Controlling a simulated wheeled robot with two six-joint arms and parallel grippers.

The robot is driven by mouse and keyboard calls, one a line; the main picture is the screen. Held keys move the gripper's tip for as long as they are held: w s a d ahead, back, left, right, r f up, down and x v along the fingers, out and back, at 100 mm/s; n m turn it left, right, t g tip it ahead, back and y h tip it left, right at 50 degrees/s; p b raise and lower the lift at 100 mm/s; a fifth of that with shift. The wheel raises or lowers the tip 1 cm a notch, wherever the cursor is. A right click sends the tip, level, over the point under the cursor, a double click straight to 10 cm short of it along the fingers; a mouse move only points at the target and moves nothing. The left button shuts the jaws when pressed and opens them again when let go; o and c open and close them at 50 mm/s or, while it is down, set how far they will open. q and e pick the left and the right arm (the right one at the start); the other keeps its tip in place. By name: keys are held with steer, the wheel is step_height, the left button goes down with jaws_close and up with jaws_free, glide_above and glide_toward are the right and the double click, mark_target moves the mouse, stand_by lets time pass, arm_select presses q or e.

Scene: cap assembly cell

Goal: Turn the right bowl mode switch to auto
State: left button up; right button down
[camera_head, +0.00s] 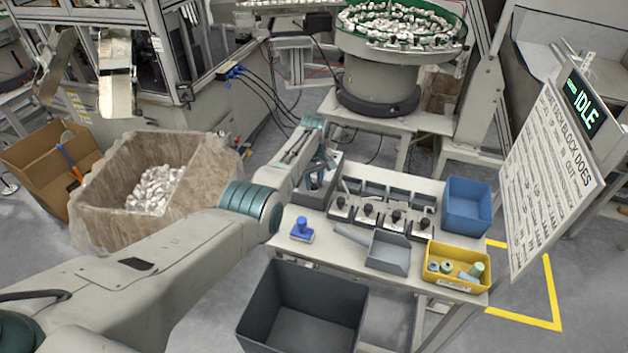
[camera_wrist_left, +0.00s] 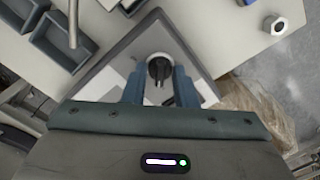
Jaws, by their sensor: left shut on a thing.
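A round black switch knob (camera_wrist_left: 159,67) sits on a pale plate of a grey box in the left wrist view. My left gripper (camera_wrist_left: 160,90) has its two blue fingers on either side of the knob and is shut on it. In the head view my left gripper (camera_head: 322,162) reaches down over the grey box (camera_head: 314,196) at the left end of the row on the table; the knob is hidden there by my wrist. No label on the switch is readable. My right gripper is not in view.
Several black-knobbed units (camera_head: 367,212) stand right of the box. A blue-handled stamp (camera_head: 301,230), grey scoop (camera_head: 389,252), yellow bin (camera_head: 457,257) and blue bin (camera_head: 468,204) are on the table. A feeder bowl (camera_head: 385,75) stands behind.

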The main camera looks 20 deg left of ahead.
mark_target(314, 183)
arm_select(q)
steer(key=shift+w+r, duration=0.1)
steer(key=o, duration=1)
steer(key=shift+r, duration=0.45)
step_height(314, 183, up, 10)
steer(key=shift+f+b, duration=0.1)
steer(key=shift+b, duration=0.65)
